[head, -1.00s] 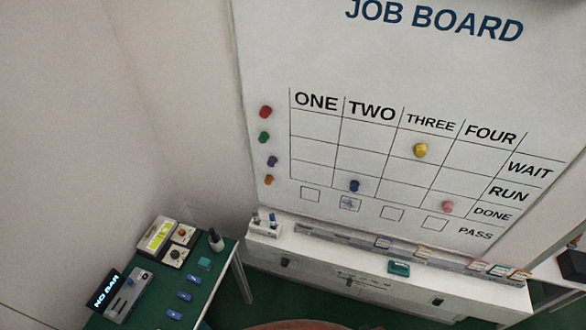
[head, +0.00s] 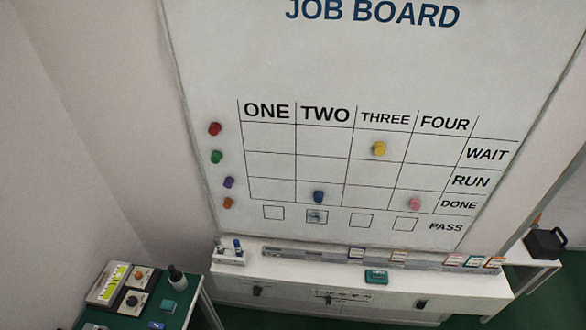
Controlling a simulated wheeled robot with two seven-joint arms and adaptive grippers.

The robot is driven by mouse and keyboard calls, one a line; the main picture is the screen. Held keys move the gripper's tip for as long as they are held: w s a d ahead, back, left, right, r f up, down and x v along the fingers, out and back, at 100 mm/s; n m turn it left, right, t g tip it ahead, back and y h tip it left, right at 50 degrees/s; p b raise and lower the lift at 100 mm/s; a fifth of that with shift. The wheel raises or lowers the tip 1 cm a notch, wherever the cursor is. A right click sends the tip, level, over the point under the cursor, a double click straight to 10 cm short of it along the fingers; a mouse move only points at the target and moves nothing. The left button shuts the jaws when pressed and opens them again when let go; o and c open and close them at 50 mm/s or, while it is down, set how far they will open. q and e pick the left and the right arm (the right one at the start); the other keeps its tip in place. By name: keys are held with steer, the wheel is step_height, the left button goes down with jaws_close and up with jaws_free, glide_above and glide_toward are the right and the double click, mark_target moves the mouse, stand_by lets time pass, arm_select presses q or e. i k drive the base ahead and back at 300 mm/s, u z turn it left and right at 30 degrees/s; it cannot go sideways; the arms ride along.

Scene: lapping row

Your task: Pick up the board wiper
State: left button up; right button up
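A small teal block with a pale label (head: 376,277), which looks like the board wiper, lies on the white cabinet top (head: 300,277) below the job board (head: 330,60). It sits in front of the grey tray strip, right of the middle. Neither of my grippers shows in the head view.
The long grey tray (head: 320,257) along the board's foot holds several small cards. A pen holder (head: 229,255) stands at the cabinet's left end. A green table (head: 180,308) with devices and a dark bottle (head: 177,278) is at lower left. A black case (head: 545,243) is at right.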

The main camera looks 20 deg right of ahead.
mark_target(372, 276)
steer(key=z, duration=1.8)
